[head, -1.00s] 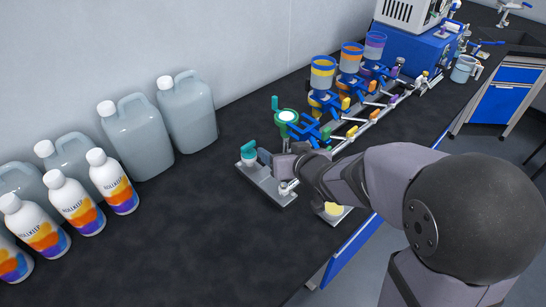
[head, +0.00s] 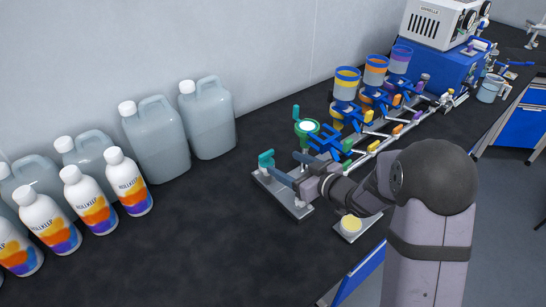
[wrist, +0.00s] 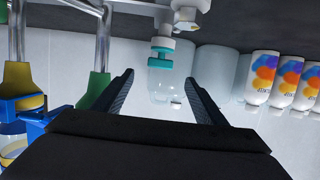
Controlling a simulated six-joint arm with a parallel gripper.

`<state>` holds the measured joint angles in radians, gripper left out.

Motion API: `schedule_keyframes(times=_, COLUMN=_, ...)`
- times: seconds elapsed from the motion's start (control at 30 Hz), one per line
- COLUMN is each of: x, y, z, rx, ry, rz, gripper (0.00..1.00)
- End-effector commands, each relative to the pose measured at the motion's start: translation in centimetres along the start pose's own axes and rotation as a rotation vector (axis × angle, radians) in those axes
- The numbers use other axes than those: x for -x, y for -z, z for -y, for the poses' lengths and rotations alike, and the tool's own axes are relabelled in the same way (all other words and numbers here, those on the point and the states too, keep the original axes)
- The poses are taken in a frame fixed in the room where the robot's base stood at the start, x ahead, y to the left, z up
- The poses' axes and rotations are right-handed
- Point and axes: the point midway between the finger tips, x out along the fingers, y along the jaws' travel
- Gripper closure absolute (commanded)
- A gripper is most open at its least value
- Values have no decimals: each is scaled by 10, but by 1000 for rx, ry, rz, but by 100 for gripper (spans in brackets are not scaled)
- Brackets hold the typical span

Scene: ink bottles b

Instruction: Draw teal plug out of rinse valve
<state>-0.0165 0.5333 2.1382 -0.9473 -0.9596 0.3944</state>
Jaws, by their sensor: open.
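The teal plug (head: 266,158) is at the left end of a metal plate (head: 284,200) on the dark bench. In the wrist view the teal plug (wrist: 160,60) shows between my fingers' lines, a little beyond the tips, beside a white fitting (wrist: 186,15) that looks like part of the rinse valve. My gripper (wrist: 160,80) is open and empty, with its two dark fingers apart. In the head view my gripper (head: 282,177) is just right of the plug, over the plate. My own fingers and wrist partly hide the plate and valve there.
A row of blue-clamped cups (head: 346,85) and coloured valves runs to the upper right. A yellow-topped piece (head: 350,223) is near the front edge. White bottles (head: 128,182) and grey jugs (head: 207,120) stand left.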

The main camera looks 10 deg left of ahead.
Motion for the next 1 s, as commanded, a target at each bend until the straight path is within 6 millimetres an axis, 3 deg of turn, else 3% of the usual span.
schedule_keyframes(times=0.6, x=-89, y=0, z=1, rx=0, ry=1, rz=1, gripper=34)
schedule_keyframes(times=1.0, x=-107, y=0, z=0, rx=-1, ry=-1, rz=0, gripper=34)
